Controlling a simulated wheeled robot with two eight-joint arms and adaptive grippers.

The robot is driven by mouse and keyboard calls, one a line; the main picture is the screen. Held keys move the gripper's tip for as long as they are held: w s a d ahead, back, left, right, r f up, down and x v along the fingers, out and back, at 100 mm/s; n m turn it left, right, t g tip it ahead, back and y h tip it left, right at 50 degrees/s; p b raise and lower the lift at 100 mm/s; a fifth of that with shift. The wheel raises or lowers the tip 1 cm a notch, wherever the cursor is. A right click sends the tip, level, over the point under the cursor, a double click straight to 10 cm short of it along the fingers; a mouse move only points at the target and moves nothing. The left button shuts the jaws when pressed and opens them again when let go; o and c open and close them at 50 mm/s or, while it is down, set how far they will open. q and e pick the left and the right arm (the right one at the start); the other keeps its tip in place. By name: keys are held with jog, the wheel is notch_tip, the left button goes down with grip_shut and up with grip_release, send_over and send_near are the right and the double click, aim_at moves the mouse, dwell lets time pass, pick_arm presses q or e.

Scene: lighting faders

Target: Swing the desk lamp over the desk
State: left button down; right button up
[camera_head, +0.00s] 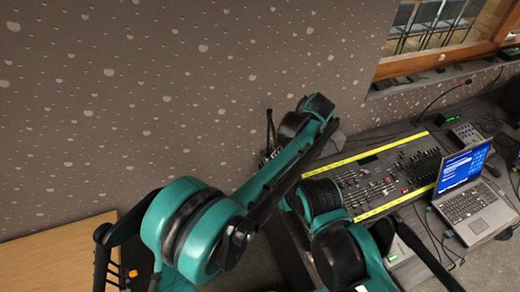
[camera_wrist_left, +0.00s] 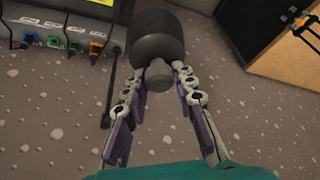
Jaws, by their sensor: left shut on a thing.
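The desk lamp's dark grey rounded head (camera_wrist_left: 157,38) with a short stub below it fills the top middle of the left wrist view. My left gripper (camera_wrist_left: 158,80) has one finger on each side of the stub and is shut on the lamp. A thin black rod (camera_wrist_left: 110,90), possibly the lamp's arm, hangs to the left of the fingers. In the head view my left arm reaches up and right to the near end of the desk, and its links hide most of the lamp and gripper. My right gripper does not show.
The lighting console (camera_head: 375,180) with yellow edges lies on the desk, with an open laptop (camera_head: 465,190) to its right. Coloured connectors (camera_wrist_left: 65,45) show in the left wrist view. A wooden surface (camera_head: 55,250) stands at lower left. The speckled wall (camera_head: 180,90) is behind.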

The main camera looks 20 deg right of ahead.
pick_arm(q)
jog(key=shift+s+d+n+g+y+p, duration=0.15)
jog(key=shift+d+n, duration=0.55)
jog(key=shift+d, duration=0.7)
jog(key=shift+w+d+n+g+y+p, duration=0.1)
jog(key=shift+d+n+g+y+p, duration=0.15)
jog(key=shift+d+n, duration=0.8)
jog(key=shift+d+m, duration=0.35)
jog(key=shift+d, duration=0.05)
jog(key=c, duration=1.2)
grip_release()
jog(key=v, duration=1.2)
jog(key=shift+a, duration=0.15)
